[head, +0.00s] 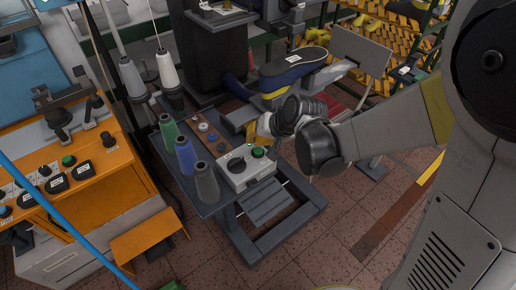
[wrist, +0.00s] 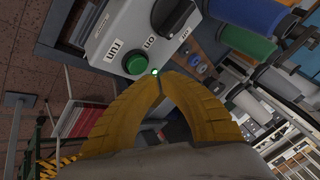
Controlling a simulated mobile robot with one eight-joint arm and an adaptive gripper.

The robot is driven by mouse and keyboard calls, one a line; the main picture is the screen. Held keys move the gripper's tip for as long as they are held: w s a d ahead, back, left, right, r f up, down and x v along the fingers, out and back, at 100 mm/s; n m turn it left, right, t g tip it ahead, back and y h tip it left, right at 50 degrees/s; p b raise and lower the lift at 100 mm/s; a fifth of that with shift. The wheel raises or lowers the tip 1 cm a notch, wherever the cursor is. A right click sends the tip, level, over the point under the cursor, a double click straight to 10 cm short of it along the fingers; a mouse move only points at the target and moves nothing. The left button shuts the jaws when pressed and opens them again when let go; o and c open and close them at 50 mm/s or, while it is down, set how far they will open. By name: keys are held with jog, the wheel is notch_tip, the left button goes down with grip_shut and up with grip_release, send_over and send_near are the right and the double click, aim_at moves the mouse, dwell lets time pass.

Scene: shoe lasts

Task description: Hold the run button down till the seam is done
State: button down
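The grey control box (head: 246,176) sits at the front corner of the sewing bench, with a green run button (head: 258,153) and a black knob (head: 236,165). In the wrist view the green button (wrist: 137,64) is left of the fingertips, beside a small lit green lamp (wrist: 155,72) and a RUN label (wrist: 115,50). My gripper (wrist: 161,76) has its two yellow fingers shut, tips together and empty, close to the lamp and button. I cannot tell whether the tips touch the box. In the head view my wrist is just right of the box; the fingertips are unclear.
Green, blue and grey thread cones (head: 186,157) stand left of the box. A blue shoe with a yellow stripe (head: 294,67) is behind, at the machine. An orange console (head: 99,150) stands at left. Floor is open at front right.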

aim_at(255, 149)
notch_tip(255, 149, up, 4)
jog(key=p, duration=0.3)
jog(key=shift+r, duration=0.15)
dwell(2.3)
